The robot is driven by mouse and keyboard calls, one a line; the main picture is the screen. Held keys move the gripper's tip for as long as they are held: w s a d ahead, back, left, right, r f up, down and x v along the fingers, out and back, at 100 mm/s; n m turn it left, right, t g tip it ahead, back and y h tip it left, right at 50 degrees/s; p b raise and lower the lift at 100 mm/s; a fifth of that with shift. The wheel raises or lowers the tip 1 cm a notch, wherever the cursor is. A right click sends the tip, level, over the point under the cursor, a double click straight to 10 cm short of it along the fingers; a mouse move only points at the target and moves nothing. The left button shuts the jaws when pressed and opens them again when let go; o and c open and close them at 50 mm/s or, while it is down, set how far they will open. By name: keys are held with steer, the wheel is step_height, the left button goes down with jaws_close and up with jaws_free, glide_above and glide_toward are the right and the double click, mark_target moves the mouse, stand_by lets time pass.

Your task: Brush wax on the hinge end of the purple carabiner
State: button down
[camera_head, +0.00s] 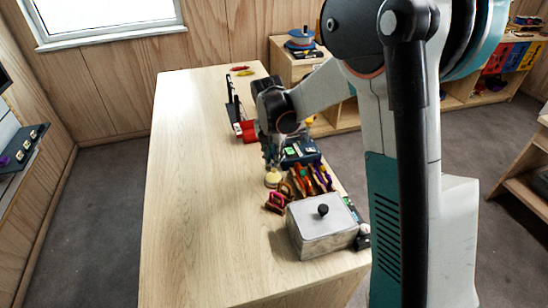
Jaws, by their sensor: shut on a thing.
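My gripper (271,163) points down over the right side of the wooden table, small and partly hidden by my own arm. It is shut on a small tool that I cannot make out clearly. A pale cream round piece (273,180) shows just under the fingertips; I cannot tell whether it is part of the tool or a separate wax piece. A magenta-red carabiner-like loop (276,203) lies just below it in the picture. A rack (309,194) beside it holds several coloured pieces, orange and purple among them. I cannot say for sure which piece is the purple carabiner.
A grey metal box (322,236) with a black knob stands at the table's near right. Red items (246,131) and a dark upright piece (232,104) are farther back. A dark green case (300,153) sits right of my gripper. The table's (195,190) left side is clear.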

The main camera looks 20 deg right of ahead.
steer(key=shift+r+p, duration=1.1)
steer(key=shift+r, duration=1.1)
steer(key=shift+f, duration=0.1)
